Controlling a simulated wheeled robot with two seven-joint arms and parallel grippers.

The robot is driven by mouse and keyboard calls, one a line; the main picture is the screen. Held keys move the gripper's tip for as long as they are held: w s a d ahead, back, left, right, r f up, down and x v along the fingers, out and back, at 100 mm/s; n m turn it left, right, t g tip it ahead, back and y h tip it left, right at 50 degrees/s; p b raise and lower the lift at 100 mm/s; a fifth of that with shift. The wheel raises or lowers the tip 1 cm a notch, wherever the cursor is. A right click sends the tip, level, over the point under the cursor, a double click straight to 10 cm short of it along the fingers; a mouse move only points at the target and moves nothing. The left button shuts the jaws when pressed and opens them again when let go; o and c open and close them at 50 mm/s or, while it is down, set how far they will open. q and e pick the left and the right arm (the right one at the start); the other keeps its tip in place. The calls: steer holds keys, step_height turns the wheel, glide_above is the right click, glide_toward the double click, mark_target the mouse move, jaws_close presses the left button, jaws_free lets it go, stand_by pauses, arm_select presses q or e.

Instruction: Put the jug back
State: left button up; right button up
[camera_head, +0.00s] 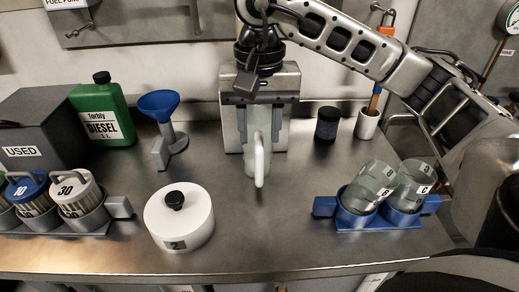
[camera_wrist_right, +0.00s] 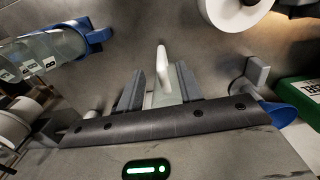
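The jug (camera_head: 258,126) is pale and translucent with a white upright handle (camera_head: 260,165) that faces me. My left gripper is not in view.
A white lidded pot (camera_head: 180,228) stands front left of the jug. A blue holder (camera_head: 378,220) with clear cups is at right. A blue funnel (camera_head: 160,104), a green diesel can (camera_head: 104,110), filters and a grey box (camera_head: 40,125) are left. The front middle worktop is clear.

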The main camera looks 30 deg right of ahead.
arm_select(q)
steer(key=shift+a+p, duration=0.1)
steer(key=shift+p, duration=0.3)
arm_select(e)
step_height(320, 180, up, 4)
steer(key=shift+r, duration=0.1)
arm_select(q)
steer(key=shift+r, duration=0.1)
